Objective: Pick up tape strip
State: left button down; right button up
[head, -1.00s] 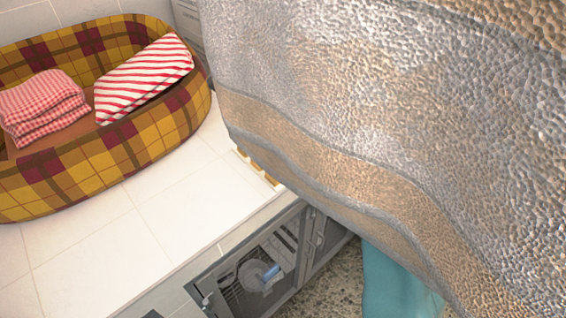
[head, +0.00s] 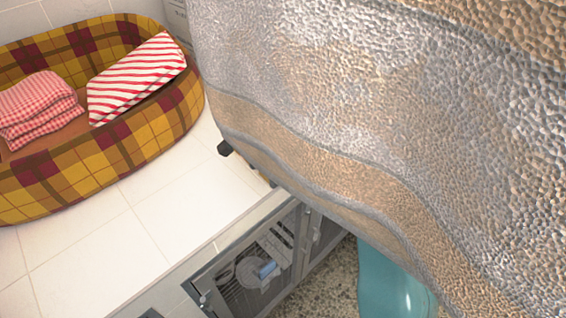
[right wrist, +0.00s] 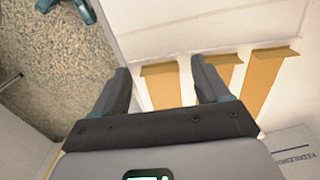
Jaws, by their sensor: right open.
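Several tan tape strips lie side by side on a white surface in the right wrist view: a left strip (right wrist: 162,88), a middle strip (right wrist: 222,70) and a right strip (right wrist: 267,78). My right gripper (right wrist: 161,72) is open and empty, with the left strip showing between its fingers. One finger overlaps the view of the middle strip. I cannot tell whether the fingers touch the surface. In the head view only a dark tip of my right gripper (head: 226,148) shows beside a large towel, which hides the strips. My left gripper is not in view.
The grey and tan towel (head: 330,100) fills the right of the head view. A plaid pet bed (head: 130,150) with a checked towel (head: 40,105) and a striped towel (head: 135,78) stands on the white tiled top (head: 90,260). Kennel doors (head: 255,270) are below its edge.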

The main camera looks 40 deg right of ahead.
jog(key=shift+f, duration=0.15)
jog(key=shift+s+a+r, duration=0.15)
jog(key=shift+s+r, duration=0.1)
jog(key=shift+s, duration=0.1)
jog(key=shift+c, duration=0.3)
jog(key=c, duration=0.5)
jog(key=shift+w+f, duration=0.2)
jog(key=shift+w, duration=0.1)
jog(key=shift+c, duration=1.3)
jog(key=shift+s, duration=0.1)
jog(key=shift+r, duration=0.1)
jog(key=shift+r, duration=0.1)
